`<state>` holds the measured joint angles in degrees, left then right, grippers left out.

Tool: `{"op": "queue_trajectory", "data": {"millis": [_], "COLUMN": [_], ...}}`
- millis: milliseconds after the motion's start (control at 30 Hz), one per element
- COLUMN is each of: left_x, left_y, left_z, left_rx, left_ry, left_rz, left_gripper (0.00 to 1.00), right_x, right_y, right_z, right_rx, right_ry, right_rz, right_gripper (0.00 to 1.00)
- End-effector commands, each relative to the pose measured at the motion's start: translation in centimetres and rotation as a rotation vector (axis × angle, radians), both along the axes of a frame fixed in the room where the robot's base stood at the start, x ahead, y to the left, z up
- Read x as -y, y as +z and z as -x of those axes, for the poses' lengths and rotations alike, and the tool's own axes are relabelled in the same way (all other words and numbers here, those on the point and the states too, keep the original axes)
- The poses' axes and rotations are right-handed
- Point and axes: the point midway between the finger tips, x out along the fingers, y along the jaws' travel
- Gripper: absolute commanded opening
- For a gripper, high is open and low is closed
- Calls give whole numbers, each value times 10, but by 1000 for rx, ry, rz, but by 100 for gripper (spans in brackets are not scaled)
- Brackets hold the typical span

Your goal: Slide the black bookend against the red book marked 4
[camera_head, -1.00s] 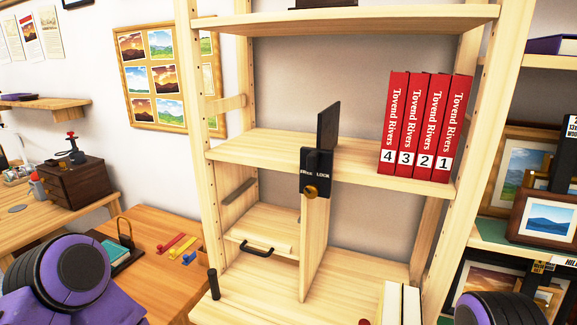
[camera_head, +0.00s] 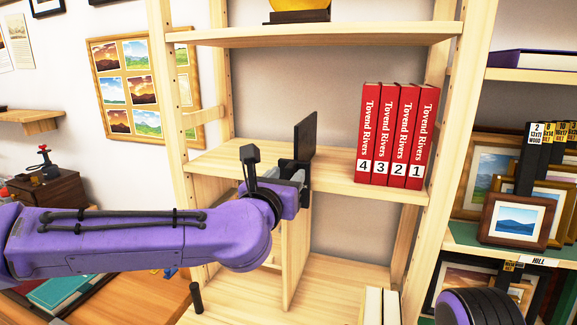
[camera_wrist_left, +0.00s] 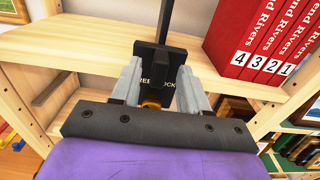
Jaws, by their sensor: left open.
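The black bookend (camera_head: 305,137) stands upright on the middle shelf, left of the red books and apart from them. Its front block, with an orange-brown knob partly hidden, shows between my fingers in the left wrist view (camera_wrist_left: 160,72). The red book marked 4 (camera_head: 367,135) is the leftmost of the red Tovend Rivers books and also shows in the wrist view (camera_wrist_left: 238,50). My left gripper (camera_wrist_left: 160,85) is open, with one grey finger on each side of the bookend's front block. Whether the fingers touch it cannot be told. My right gripper is not in view.
Bare shelf board (camera_head: 335,168) lies between bookend and book 4. Shelf uprights (camera_head: 172,110) stand at left and right. An upper shelf (camera_head: 330,35) is above, and a vertical divider (camera_head: 296,255) is below. Framed prints (camera_head: 517,220) stand on the right.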

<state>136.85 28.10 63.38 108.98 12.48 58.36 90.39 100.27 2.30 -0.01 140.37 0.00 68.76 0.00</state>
Motion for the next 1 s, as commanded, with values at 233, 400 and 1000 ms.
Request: {"op": "queue_trajectory", "data": {"millis": [233,400,1000], "left_x": [6,6,62], "left_y": [0,-1,-5], "left_z": [-19,-19,-1], "left_rx": [0,0,3], "left_ry": [0,0,-6], "left_rz": [-1,-1,-4], "left_gripper": [45,45,0], "right_x": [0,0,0], "right_y": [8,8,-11], "right_z": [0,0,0], "right_rx": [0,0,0], "right_ry": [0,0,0], "right_rz": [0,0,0], "right_gripper": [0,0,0]}}
